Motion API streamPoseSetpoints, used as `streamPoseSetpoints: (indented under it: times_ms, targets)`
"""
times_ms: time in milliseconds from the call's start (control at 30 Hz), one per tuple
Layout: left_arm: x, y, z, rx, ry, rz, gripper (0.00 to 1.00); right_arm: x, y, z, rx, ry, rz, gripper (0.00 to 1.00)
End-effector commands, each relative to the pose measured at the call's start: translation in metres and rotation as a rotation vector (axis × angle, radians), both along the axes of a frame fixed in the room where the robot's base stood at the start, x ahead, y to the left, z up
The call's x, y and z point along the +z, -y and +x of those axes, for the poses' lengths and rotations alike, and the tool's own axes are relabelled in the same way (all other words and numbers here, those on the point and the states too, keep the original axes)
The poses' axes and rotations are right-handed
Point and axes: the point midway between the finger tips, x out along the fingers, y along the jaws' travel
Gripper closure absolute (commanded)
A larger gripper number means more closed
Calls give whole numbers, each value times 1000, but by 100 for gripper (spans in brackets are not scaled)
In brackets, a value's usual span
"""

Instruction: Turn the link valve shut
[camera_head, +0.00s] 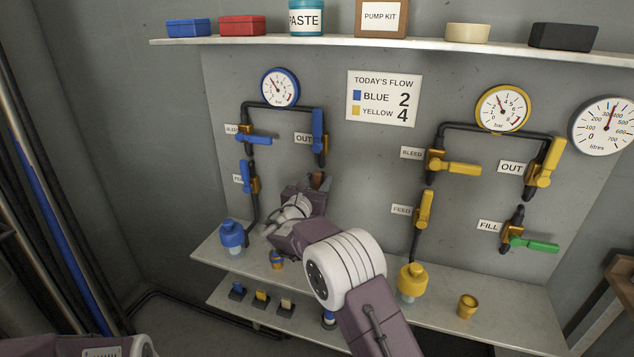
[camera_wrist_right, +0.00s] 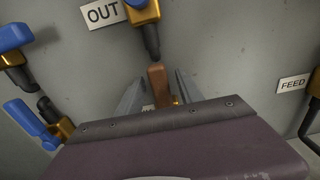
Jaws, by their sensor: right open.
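A brown lever (camera_wrist_right: 157,82) stands between the fingers of my right gripper (camera_wrist_right: 160,98) in the wrist view, just below the blue OUT valve's pipe. A bit of brass and part of a white label show behind it, so it looks like the link valve, though the label cannot be read. In the head view its reddish-brown tip (camera_head: 320,180) shows at the end of my right gripper (camera_head: 316,187). The fingers are open on either side of the lever; I cannot tell whether they touch it. The valve's body is mostly hidden. My left gripper is out of view.
Blue valves, with the OUT lever (camera_head: 318,130), are above and left of my right gripper. Yellow valves, with the FEED lever (camera_head: 424,209), are to the right. A lower shelf (camera_head: 520,300) holds a blue bottle (camera_head: 232,235) and a yellow bottle (camera_head: 412,281).

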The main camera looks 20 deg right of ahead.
Motion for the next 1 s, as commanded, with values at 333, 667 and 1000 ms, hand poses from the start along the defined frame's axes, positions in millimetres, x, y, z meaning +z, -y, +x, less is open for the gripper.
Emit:
streamPoseSetpoints:
  times_ms: [333, 667, 1000]
  targets:
    - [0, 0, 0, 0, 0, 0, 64, 0, 0, 0, 0, 0, 0, 100]
    - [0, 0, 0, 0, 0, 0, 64, 0, 0, 0, 0, 0, 0, 100]
    - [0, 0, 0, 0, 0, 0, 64, 0, 0, 0, 0, -1, 1, 100]
